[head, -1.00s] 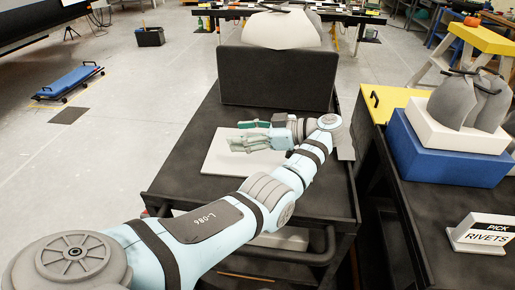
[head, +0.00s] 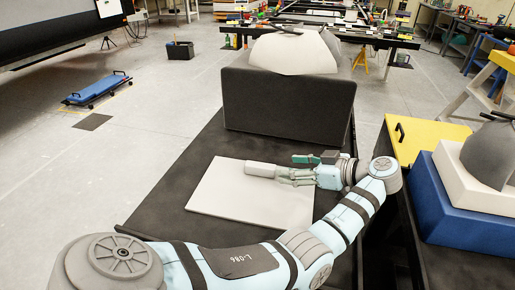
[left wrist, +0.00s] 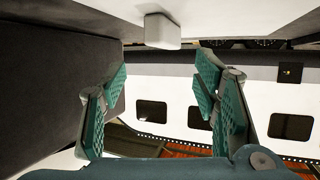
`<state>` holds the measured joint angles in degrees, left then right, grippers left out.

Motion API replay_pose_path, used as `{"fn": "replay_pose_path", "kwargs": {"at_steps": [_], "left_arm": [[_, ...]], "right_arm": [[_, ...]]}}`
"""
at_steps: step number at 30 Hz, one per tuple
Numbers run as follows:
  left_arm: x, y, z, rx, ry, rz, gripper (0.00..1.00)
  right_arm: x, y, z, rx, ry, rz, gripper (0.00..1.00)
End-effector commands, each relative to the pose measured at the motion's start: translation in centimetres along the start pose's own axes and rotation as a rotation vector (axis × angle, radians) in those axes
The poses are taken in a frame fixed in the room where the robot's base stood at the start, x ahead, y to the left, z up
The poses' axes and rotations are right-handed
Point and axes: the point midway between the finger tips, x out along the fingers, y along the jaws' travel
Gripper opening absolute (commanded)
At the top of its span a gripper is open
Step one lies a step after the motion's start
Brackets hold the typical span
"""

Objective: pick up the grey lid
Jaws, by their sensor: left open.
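The grey lid, a pale flat square panel (head: 235,200), lies on the dark cart top in the head view. A pale block-shaped handle (head: 262,170) stands on it. My left gripper (head: 288,168) is low over the lid's far right part, its fingers pointing left at the handle. In the left wrist view the handle (left wrist: 162,31) shows ahead, beyond the spread green fingertips (left wrist: 160,88), and laterally between them. The gripper is open with nothing between its fingers. Contact with the lid cannot be told. My right gripper is out of view.
A dark upright box (head: 287,103) with a pale domed shape (head: 290,52) stands right behind the lid. To the right, a bench holds a yellow panel (head: 415,138) and a blue block (head: 440,205) under a white one. The cart top left of the lid is bare.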

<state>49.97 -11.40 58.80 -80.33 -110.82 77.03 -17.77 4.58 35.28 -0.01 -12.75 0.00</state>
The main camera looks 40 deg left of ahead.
Motion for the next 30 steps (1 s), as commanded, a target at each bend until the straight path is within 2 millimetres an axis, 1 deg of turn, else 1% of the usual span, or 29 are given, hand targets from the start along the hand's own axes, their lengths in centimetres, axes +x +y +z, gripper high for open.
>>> {"fn": "replay_pose_path", "kwargs": {"at_steps": [1,5,9,12,15,19,20,21,30], "left_arm": [[0.9,0.0,-0.2,0.000,0.000,-0.002,0.55],[2.4,-0.1,0.0,0.000,0.000,-0.001,0.55],[4.9,-0.3,0.6,0.000,0.000,0.000,0.55],[6.5,-0.2,0.7,-0.001,-0.001,0.001,0.55],[7.1,-0.2,0.7,0.000,-0.001,0.003,0.55],[7.0,-0.2,0.8,0.000,-0.002,0.004,0.55],[7.0,-0.2,0.8,0.000,-0.002,0.004,0.53],[7.0,-0.2,0.8,0.000,-0.002,0.004,0.47],[7.0,-0.1,0.8,0.000,-0.002,0.004,0.00]], "right_arm": [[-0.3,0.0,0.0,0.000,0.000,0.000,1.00],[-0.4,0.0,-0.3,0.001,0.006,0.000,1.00],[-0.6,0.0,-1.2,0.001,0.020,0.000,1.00],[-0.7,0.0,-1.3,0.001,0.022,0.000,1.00],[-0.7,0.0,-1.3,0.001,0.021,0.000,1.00],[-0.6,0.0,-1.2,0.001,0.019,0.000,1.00],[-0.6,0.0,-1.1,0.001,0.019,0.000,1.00],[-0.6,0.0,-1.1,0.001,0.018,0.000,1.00],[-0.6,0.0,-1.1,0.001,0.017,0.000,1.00]]}}
